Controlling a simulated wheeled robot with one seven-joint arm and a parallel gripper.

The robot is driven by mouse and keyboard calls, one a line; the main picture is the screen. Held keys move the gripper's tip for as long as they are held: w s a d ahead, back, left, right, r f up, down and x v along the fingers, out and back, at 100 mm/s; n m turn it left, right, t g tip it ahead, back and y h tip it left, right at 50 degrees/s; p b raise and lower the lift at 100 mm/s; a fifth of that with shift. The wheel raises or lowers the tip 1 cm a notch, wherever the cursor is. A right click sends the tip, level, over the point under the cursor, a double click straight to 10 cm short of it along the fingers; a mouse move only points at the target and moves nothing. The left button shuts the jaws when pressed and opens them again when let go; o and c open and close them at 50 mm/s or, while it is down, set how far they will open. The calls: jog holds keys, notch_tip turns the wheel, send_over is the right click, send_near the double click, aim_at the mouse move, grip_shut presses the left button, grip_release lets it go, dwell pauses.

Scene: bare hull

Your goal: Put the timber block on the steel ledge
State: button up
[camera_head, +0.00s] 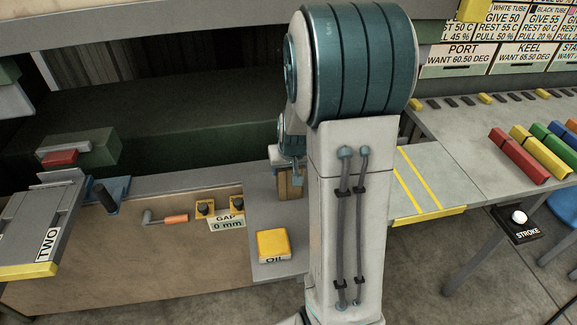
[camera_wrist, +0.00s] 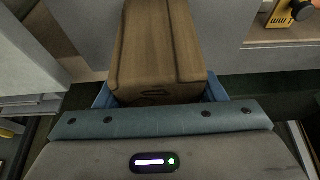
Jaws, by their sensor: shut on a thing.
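The timber block (camera_head: 291,186) is brown and shows just left of my arm in the head view. My gripper (camera_head: 290,170) is shut on it. In the wrist view the block (camera_wrist: 157,50) sits between my blue fingertips (camera_wrist: 160,94), with its far end cut off by the frame's top. A grey steel ledge (camera_head: 262,205) lies under and around the block in the head view. I cannot tell whether the block touches it. My arm hides the ledge's right part.
A yellow OIL box (camera_head: 273,245) stands near the ledge's front. To its left are the GAP 0 mm label (camera_head: 227,222) and an orange-handled lever (camera_head: 176,219). A yellow-striped grey plate (camera_head: 425,180) lies right of my arm. Coloured blocks (camera_head: 530,155) lie on the right bench.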

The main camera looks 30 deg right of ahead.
jog(key=shift+f, duration=0.1)
jog(key=o, duration=1.2)
jog(key=shift+r, duration=0.3)
jog(key=b+v, duration=0.2)
jog(key=v, duration=0.9)
jog(key=s+a+n, duration=0.1)
jog(key=s+a, duration=0.3)
jog(key=s, duration=0.1)
jog(key=s+a+n, duration=0.1)
jog(key=s+a, duration=0.3)
jog(key=s, duration=0.1)
jog(key=s+a+n+y, duration=0.1)
jog(key=s+a, duration=0.4)
jog(key=s, duration=0.1)
jog(key=shift+r+g, duration=0.4)
jog(key=shift+d, duration=0.1)
